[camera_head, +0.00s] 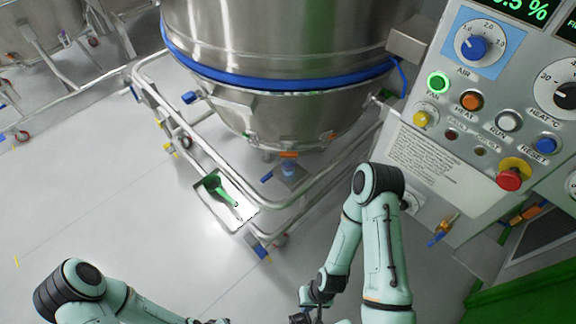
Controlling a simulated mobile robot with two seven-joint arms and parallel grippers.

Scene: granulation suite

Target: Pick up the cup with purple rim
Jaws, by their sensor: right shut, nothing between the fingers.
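No cup with a purple rim shows in the head view. My right arm comes down from the right of centre, and its gripper (306,317) is at the bottom edge, partly cut off. The right gripper is shut with nothing in it. My left arm enters at the bottom left and runs out of the picture at the bottom edge. Its gripper cannot be made out.
A large steel vessel (272,45) with a blue band stands in a tubular frame (188,150) on castors. A control panel (437,125) with knobs and a red stop button (510,180) is at the right. A green-edged surface (530,290) is lower right. Grey floor (90,215) is clear at left.

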